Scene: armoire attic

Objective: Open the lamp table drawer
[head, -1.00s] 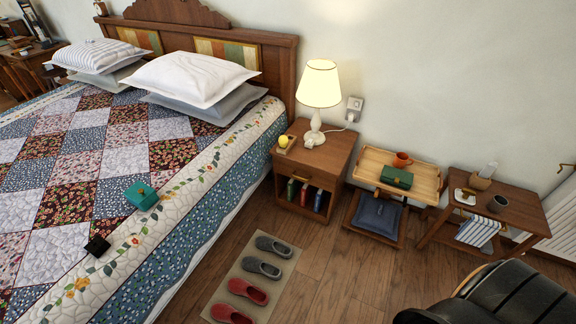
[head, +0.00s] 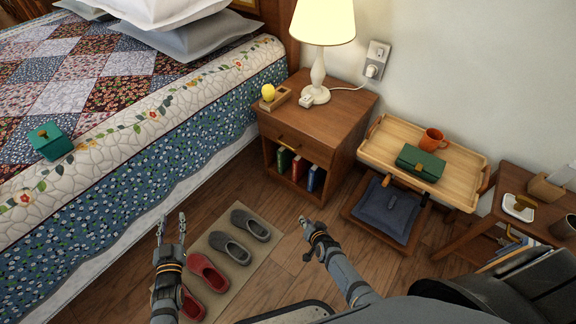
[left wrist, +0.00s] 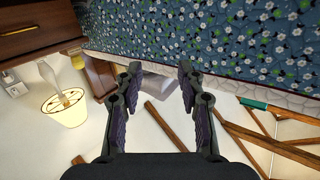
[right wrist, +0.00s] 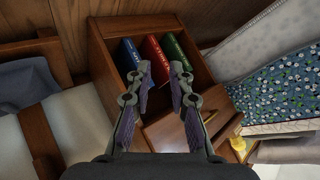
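The lamp table (head: 339,133) is a brown wooden nightstand beside the bed. Its drawer (head: 305,149) looks shut, with a small metal handle (head: 287,139) on its front, above an open shelf of books. My left gripper (head: 172,220) is open and empty, low beside the bed, left of and apart from the table. My right gripper (head: 303,222) is partly open and empty, in front of and below the shelf. In the right wrist view the drawer front (right wrist: 165,127) shows upside down, partly hidden behind the fingers. The left wrist view shows a drawer front (left wrist: 45,40) at upper left.
A lit lamp (head: 322,30) and a small wooden box (head: 274,101) with a yellow ball stand on the table. A tray table (head: 455,180) stands to its right. The bed (head: 150,180) borders the left. Slippers lie on a mat (head: 222,240) on the floor.

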